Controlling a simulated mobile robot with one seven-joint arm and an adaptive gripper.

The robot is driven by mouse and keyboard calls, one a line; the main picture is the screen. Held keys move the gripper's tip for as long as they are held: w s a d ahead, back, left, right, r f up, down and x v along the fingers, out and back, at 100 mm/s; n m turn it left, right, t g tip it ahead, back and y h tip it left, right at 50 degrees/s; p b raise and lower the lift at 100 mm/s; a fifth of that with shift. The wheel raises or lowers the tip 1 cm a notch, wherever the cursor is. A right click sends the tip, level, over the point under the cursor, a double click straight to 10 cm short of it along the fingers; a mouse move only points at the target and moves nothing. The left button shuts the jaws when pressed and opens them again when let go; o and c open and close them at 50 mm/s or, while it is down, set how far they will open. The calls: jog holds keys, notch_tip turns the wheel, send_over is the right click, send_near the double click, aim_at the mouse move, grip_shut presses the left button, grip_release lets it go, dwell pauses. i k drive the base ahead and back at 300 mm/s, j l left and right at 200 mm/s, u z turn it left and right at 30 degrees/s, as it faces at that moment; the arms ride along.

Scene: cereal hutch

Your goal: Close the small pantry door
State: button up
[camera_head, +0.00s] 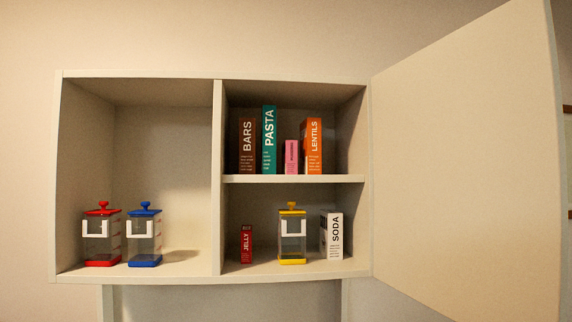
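The pantry door (470,160) is a plain beige panel on the right side of the wall cabinet (218,180). It is hinged at the cabinet's right edge and stands wide open, swung outward toward me. No handle shows on the face in view. The cabinet's front is uncovered, so both its left and right compartments are visible. My gripper is not in view.
The left compartment holds a red-lidded jar (102,236) and a blue-lidded jar (145,236). The right upper shelf holds several boxes, including a pasta box (269,140). Below stand a jelly box (246,244), a yellow-lidded jar (292,236) and a soda box (332,236). Nothing visibly protrudes.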

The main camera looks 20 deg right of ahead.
aim_at(471, 206)
jog(key=k+l+u, duration=0.2)
jog(key=l, duration=0.15)
jog(key=l+u, duration=0.25)
jog(key=l, duration=0.15)
jog(key=k+l, duration=0.2)
jog(key=l, duration=0.15)
jog(key=k+l+u, duration=0.1)
jog(key=l, duration=0.25)
jog(key=k, duration=0.1)
